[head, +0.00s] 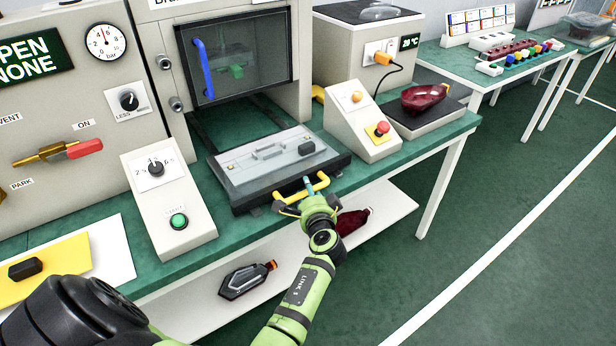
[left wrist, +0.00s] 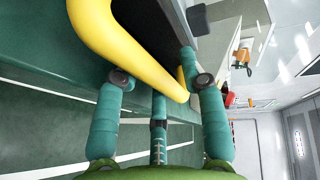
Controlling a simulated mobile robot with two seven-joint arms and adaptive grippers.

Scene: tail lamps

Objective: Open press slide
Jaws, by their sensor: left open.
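The press slide (head: 275,160) is a grey flat plate on a dark carriage. It lies in front of the press opening, on the green bench top. A yellow bar handle (head: 318,185) is on its front edge; it shows large in the left wrist view (left wrist: 125,50). My left gripper (head: 307,192) is at this handle, fingers apart. The press window (head: 238,55), with a blue handle, stands behind the slide. My right gripper is out of view.
A sloped box with a red button (head: 380,130) stands right of the slide, and a box with a green button (head: 178,221) left. A red lamp shell (head: 425,97) lies on a dark plate. Lamp parts (head: 246,281) lie on the lower shelf. The floor at right is clear.

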